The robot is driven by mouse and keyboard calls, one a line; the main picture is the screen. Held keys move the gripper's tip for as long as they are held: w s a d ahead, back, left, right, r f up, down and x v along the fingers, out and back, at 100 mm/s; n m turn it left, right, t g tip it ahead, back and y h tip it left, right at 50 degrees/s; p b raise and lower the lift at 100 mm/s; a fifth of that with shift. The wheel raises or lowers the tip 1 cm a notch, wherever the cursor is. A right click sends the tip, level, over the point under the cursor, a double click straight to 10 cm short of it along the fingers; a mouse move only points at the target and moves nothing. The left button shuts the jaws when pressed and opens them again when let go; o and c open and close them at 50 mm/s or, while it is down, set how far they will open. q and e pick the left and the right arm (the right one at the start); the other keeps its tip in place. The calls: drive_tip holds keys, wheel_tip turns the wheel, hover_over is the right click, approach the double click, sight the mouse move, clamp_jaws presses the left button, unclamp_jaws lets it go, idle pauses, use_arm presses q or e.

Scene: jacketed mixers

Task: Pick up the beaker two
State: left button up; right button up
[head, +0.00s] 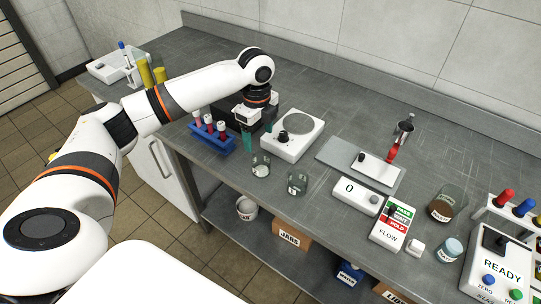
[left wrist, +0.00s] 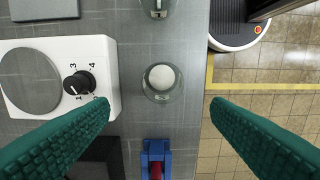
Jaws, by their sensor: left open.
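Two clear glass beakers stand on the grey bench near its front edge, and I cannot read which one is beaker two. The nearer-to-rack beaker (head: 261,165) has pale contents; in the left wrist view this beaker (left wrist: 162,80) sits upright, centred a little beyond my fingertips. The other beaker (head: 297,184) stands to its right, and its edge shows at the top of the left wrist view (left wrist: 156,9). My left gripper (head: 257,138) is open and empty, pointing down above the bench behind the first beaker in the head view, teal fingers apart. My right gripper is not in view.
A blue rack of red tubes (head: 212,134) stands left of the beakers. A white stirrer plate (head: 291,137) with a knob is behind them. The bench's front edge is close.

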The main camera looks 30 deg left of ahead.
sight(259, 153)
use_arm(q)
drive_tip(key=f, duration=0.3)
drive_tip(key=f+p, duration=0.1)
drive_tip(key=f, duration=0.1)
drive_tip(key=shift+s+f, duration=0.35)
drive_tip(key=shift+s, duration=0.05)
drive_tip(key=shift+w+d+f+p, duration=0.15)
drive_tip(key=shift+f+p, duration=0.15)
drive_tip(key=shift+f, duration=0.35)
drive_tip(key=f, duration=0.1)
drive_tip(key=f+p, duration=0.1)
drive_tip(key=f, duration=0.1)
drive_tip(key=shift+d+f, duration=0.2)
drive_tip(key=shift+f, duration=0.55)
drive_tip(key=c, duration=1)
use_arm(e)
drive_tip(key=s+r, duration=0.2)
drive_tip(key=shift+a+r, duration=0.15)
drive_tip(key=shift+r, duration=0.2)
